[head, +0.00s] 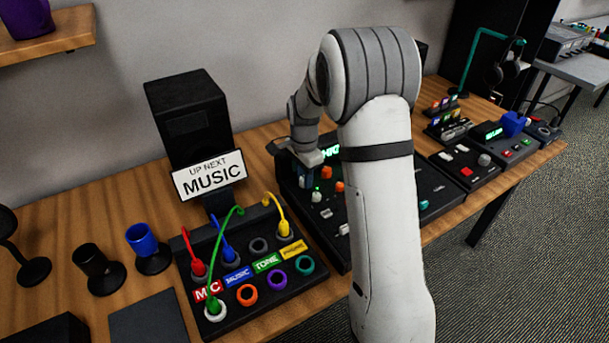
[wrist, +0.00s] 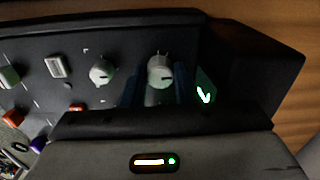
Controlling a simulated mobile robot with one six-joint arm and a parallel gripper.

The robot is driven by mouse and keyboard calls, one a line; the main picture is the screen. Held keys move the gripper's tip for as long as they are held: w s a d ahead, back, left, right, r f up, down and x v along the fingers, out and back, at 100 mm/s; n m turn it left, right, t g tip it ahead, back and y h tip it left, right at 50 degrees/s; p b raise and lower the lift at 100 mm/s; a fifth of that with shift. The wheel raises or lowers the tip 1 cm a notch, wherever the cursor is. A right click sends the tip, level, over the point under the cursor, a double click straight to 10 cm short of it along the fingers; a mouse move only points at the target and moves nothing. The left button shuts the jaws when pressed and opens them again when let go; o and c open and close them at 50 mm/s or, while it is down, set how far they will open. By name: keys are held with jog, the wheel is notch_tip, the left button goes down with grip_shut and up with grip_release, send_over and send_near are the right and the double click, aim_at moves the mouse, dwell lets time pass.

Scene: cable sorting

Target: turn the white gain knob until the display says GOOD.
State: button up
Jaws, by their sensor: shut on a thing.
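The white gain knob (wrist: 160,68) is between the two dark blue fingers of my gripper (wrist: 158,86) in the wrist view. My gripper is shut on it. In the head view my gripper (head: 305,166) is down at the back left of the dark mixer panel (head: 330,222), and the held knob cannot be made out clearly. The display (head: 330,150) shows bright green characters partly covered by my arm, so its whole word cannot be read. A bright green mark (wrist: 205,95) on a lit panel shows right of the knob in the wrist view.
Another white knob (wrist: 101,72) sits left of the held one. Orange knobs (head: 325,172) are close by in the head view. A patch box (head: 260,308) with coloured cables stands left of the mixer, below the MUSIC sign (head: 210,178). More consoles (head: 465,165) stand right of my arm.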

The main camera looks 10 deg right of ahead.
jog(key=n, duration=0.4)
jog(key=o, duration=0.7)
jog(key=shift+r, duration=0.1)
jog(key=shift+r+p, duration=0.5)
jog(key=shift+r, duration=3.35)
